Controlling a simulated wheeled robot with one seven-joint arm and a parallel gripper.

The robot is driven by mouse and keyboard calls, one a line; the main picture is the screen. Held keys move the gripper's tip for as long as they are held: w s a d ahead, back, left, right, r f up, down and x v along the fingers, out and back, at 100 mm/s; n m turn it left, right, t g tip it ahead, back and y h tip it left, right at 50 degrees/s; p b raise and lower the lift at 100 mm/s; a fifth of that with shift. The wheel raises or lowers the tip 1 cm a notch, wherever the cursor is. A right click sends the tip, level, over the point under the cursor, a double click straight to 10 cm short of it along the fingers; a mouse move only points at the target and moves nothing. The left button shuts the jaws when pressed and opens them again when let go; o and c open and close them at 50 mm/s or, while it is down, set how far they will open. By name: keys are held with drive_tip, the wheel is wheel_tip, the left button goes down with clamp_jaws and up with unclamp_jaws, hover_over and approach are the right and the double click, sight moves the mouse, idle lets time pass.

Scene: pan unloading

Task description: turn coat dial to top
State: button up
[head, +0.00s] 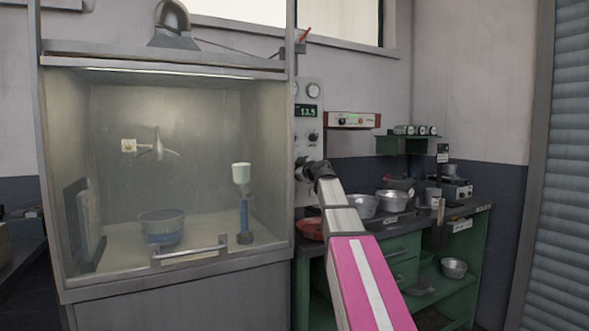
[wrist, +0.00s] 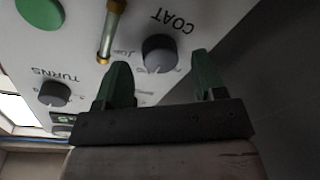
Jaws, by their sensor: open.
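The coat dial (wrist: 160,52) is a dark round knob on the pale control panel, under the upside-down word COAT in the wrist view. A pale mark shows on its lower edge there; its exact setting is too small to read. My gripper (wrist: 160,61) is open, with its two green fingers pointing at the panel, one on each side of the dial in the picture. I see no finger touching the dial. In the head view my gripper (head: 306,168) is at the lower part of the panel (head: 300,118), and my arm and gripper hide the dial.
A glass-fronted booth (head: 165,250) stands left of the panel. A bench with metal bowls (head: 362,205) is at the right.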

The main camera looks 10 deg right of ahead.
drive_tip(key=shift+w+a, duration=0.25)
drive_tip(key=shift+w, duration=0.25)
drive_tip(key=c, duration=0.9)
drive_tip(key=m, duration=0.5)
drive_tip(key=shift+f+m+t, duration=0.1)
drive_tip(key=shift+m+t, duration=0.2)
drive_tip(key=shift+m, duration=0.1)
drive_tip(key=m, duration=0.6)
drive_tip(key=shift+m+t+h, duration=0.3)
drive_tip(key=shift+t, duration=0.1)
